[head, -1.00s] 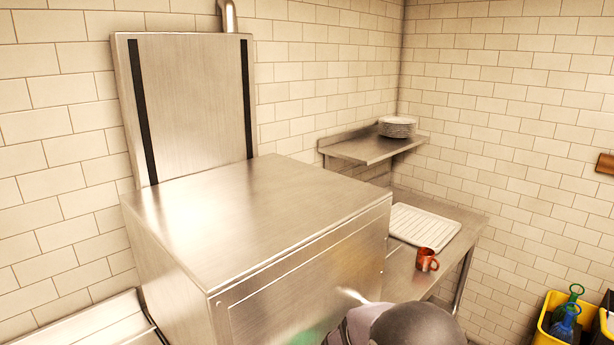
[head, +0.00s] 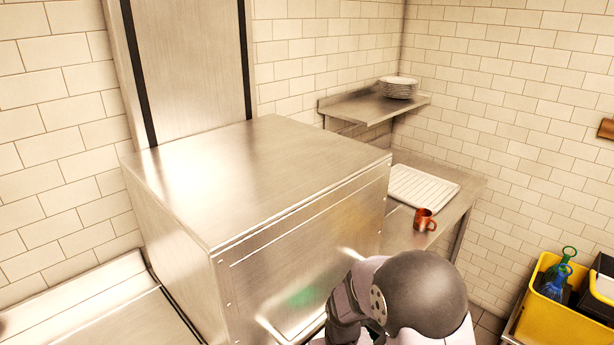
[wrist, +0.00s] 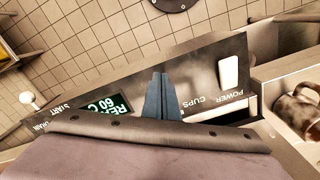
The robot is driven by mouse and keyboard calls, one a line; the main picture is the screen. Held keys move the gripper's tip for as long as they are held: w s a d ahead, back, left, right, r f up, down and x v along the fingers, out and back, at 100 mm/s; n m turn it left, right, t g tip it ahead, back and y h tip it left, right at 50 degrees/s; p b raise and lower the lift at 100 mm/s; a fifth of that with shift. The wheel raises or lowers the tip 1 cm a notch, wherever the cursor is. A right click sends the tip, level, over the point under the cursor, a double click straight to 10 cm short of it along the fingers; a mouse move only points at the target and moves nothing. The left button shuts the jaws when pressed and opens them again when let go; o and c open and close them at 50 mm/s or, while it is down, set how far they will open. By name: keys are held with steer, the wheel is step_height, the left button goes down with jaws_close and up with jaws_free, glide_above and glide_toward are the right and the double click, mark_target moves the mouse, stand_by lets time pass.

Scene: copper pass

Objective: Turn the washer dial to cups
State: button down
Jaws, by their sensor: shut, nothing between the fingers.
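The washer (head: 270,190) is the large stainless box in the middle of the head view. Its control panel (wrist: 215,75) shows upside down in the wrist view, with CUPS and POWER labels, a pale switch (wrist: 229,71) and a lit green display (wrist: 106,105) reading 60 C. The dial itself is not visible; my gripper may hide it. My gripper (wrist: 162,76) is shut and empty, its blue-grey fingers in front of the panel between the display and the CUPS label. I cannot tell whether they touch anything. In the head view, my arm hides the gripper.
Right of the washer, a steel table (head: 402,232) carries a white rack (head: 421,190) and a copper mug (head: 424,219); the mug also shows in the wrist view (wrist: 297,108). Plates (head: 398,88) sit on a wall shelf (head: 360,117). A yellow caddy (head: 548,316) with bottles stands lower right.

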step_height(320, 180, up, 6)
steer(key=p, duration=0.5)
steer(key=shift+f, duration=0.1)
steer(key=s+d+g, duration=0.3)
steer(key=s, duration=0.9)
steer(key=s+d+r+m+t+b, duration=0.1)
steer(key=d+r+m+t+b, duration=0.2)
steer(key=d+r+b, duration=0.1)
steer(key=shift+s+d+r, duration=0.4)
steer(key=shift+d+r, duration=0.05)
steer(key=shift+r, duration=0.15)
